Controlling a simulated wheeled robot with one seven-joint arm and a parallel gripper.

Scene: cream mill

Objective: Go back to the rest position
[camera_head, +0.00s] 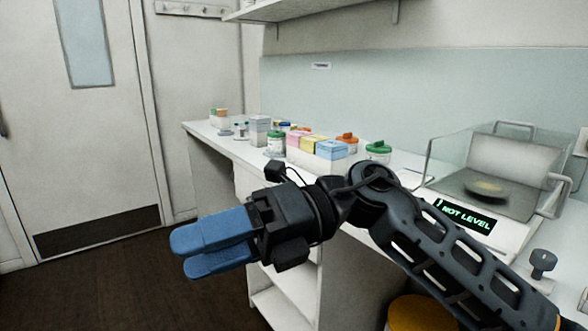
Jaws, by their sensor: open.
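My gripper (180,253) has two blue fingers and points left, in front of the white counter. The fingers are a little apart with nothing between them. The gripper is over the dark floor, clear of the counter's things. My dark arm runs from the gripper to the lower right corner and hides part of the counter front.
A glass-sided balance (491,190) with a round dish inside stands at right; its display (464,214) reads "NOT LEVEL". Jars and coloured boxes (318,146) line the counter (215,139). A yellow round thing (418,313) is below. A door (75,140) and open floor (130,287) are left.

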